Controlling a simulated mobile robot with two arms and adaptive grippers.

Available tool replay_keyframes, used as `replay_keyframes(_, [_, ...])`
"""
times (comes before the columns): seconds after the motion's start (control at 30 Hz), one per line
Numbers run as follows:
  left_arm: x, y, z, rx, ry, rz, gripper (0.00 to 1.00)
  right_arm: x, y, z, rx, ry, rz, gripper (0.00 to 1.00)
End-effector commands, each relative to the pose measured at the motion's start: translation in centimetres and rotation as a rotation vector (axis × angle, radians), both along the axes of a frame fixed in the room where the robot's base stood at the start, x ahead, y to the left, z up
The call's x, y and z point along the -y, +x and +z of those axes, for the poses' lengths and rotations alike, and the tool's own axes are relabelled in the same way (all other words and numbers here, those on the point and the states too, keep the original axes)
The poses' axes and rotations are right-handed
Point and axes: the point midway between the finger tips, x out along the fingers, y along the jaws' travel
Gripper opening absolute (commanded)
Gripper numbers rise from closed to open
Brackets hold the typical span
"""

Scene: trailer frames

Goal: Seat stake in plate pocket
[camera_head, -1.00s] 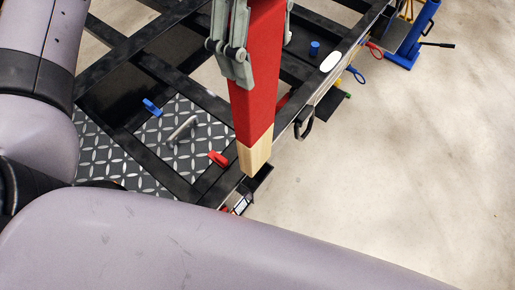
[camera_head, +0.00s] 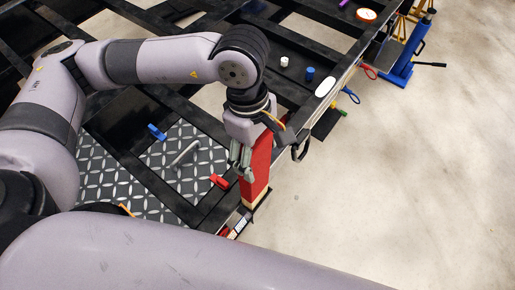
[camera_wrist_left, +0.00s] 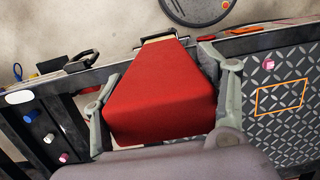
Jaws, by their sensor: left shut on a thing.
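The stake (camera_head: 260,165) is a long red post with a bare wooden lower end, held nearly upright. My left gripper (camera_head: 254,160) is shut around it, with a grey finger on its left side. In the left wrist view the red stake (camera_wrist_left: 160,95) lies between both fingers and narrows away to its far end. The black pocket (camera_head: 262,200) sits on the outer side of the frame rail, at the stake's lower end. The wooden end is at the pocket's mouth; how deep it sits I cannot tell. My right gripper is out of view.
The black trailer frame (camera_head: 185,212) has a diamond-pattern plate (camera_head: 120,180), a red clamp (camera_head: 220,182) and a blue clamp (camera_head: 157,132). A black handle (camera_head: 301,148) is close to the stake's right. A blue jack (camera_head: 408,55) stands at the upper right. Open floor lies right.

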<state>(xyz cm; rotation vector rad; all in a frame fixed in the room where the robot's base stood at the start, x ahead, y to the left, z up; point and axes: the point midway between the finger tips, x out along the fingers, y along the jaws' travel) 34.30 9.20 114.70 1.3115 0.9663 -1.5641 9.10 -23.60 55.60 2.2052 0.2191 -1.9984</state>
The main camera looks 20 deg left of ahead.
Motion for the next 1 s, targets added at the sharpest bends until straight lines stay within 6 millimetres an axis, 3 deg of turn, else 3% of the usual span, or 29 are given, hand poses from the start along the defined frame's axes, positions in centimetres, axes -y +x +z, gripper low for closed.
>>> replay_keyframes(0.47, [0.03, 0.04, -0.94, 0.003, -0.001, -0.002, 0.11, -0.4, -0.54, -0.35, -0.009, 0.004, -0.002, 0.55])
replay_keyframes(0.5, [0.0, 0.01, -0.86, 0.001, 0.001, -0.001, 0.69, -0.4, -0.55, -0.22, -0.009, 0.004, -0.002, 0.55])
replay_keyframes(0.8, [0.0, 0.0, -0.82, 0.001, 0.0, -0.001, 0.89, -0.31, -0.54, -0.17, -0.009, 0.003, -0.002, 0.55])
replay_keyframes(1.0, [0.0, 0.0, -0.82, 0.001, 0.0, -0.001, 0.89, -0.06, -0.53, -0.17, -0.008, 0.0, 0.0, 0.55])
